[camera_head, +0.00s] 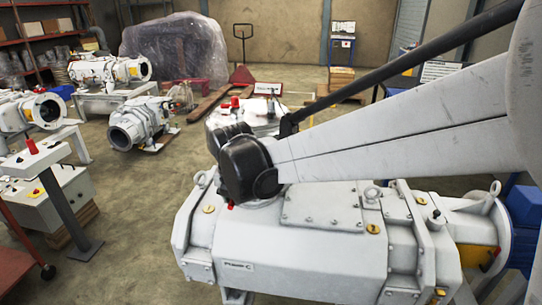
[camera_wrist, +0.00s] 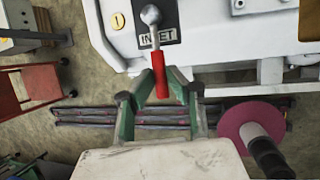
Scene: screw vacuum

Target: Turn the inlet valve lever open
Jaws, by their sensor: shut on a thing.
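The inlet valve lever (camera_wrist: 155,42) shows in the wrist view. It has a silver rounded end at the top and a red grip (camera_wrist: 158,62), and hangs nearly straight down in the picture in front of a black and white INLET label. My gripper (camera_wrist: 161,83) has its green fingers closed on the red grip from both sides. The white pump (camera_head: 300,240) fills the lower middle of the head view. My gripper and the lever cannot be made out there, as my arm and the pump block the view.
In the wrist view, a magenta disc (camera_wrist: 246,123) with a pale shaft lies at the lower right, and a red cart (camera_wrist: 30,80) stands at the left. In the head view, a control post (camera_head: 65,205) stands left of the pump, with open floor between.

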